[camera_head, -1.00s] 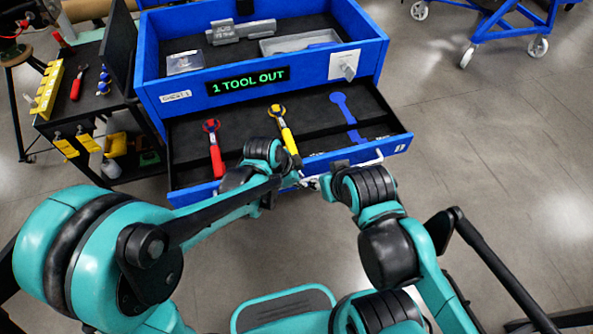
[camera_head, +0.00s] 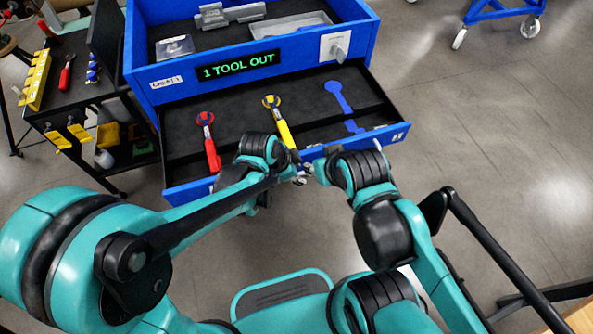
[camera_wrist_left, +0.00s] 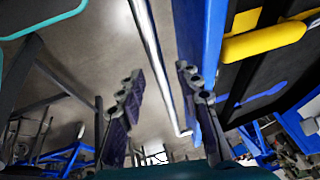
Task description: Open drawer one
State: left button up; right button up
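The blue drawer (camera_head: 225,181), the lower one in the blue cabinet, stands pulled out. A red tool (camera_head: 208,145) and a yellow tool (camera_head: 283,130) lie in its black liner, beside an empty blue tool outline (camera_head: 340,98). In the left wrist view, a silver handle bar (camera_wrist_left: 154,55) runs along the blue drawer front (camera_wrist_left: 212,45). My left gripper (camera_wrist_left: 158,95) is open, with the bar between its fingers, nearer the right one. In the head view, the left gripper (camera_head: 297,174) is small at the drawer front. My right gripper is largely hidden by its arm near the front.
The cabinet (camera_head: 145,84) shows a lit "1 TOOL OUT" sign (camera_head: 238,67) above the drawer. A dark cart (camera_head: 45,115) with tools stands left. A blue wheeled frame (camera_head: 500,12) is at top right. The floor (camera_head: 490,130) to the right is clear.

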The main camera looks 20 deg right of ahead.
pick_arm(q)
jog(key=v, duration=1.2)
dwell(0.4)
jog(key=s+a+n+t+y, duration=0.2)
jog(key=a+n, duration=0.7)
jog(key=a, duration=0.4)
jog(key=s+a+r+n+t+y, duration=0.1)
jog(key=s+a+n+t+y, duration=0.1)
jog(key=a+n, duration=0.7)
jog(key=a+t, duration=0.1)
jog(key=a, duration=0.4)
jog(key=shift+s+r, duration=0.2)
